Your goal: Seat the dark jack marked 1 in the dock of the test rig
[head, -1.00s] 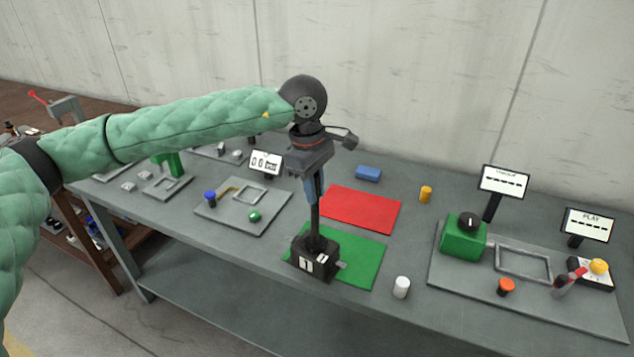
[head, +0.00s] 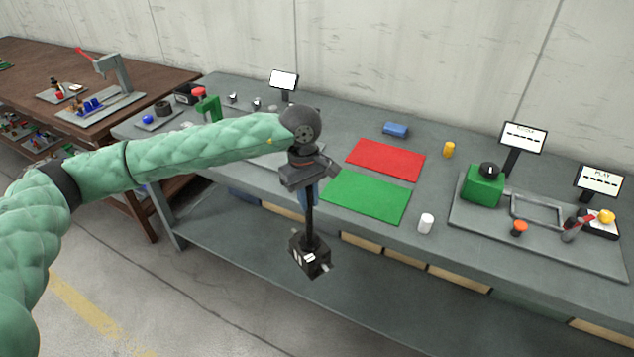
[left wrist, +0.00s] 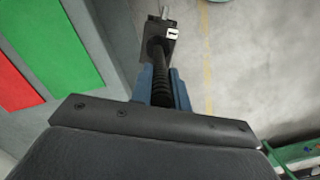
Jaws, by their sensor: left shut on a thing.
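The dark jack marked 1 (head: 310,256) hangs upright, slightly tilted, from my left gripper (head: 308,193). The gripper is shut on the jack's upright screw; blue fingers show on both sides of it. The jack is in front of the table's front edge, above the floor, resting on nothing. In the left wrist view the jack (left wrist: 158,42) shows its white label above grey floor. A grey plate (head: 272,157) with a display (head: 284,79) is mostly hidden behind my left arm. I cannot tell surely which fixture is the test rig. My right gripper is not in view.
The green mat (head: 368,198) is empty, beside the red mat (head: 385,160). A white cylinder (head: 426,223) stands near the front edge. On the right, a plate holds a green block (head: 482,187) and a rectangular frame (head: 534,210). A brown table (head: 150,75) stands at left.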

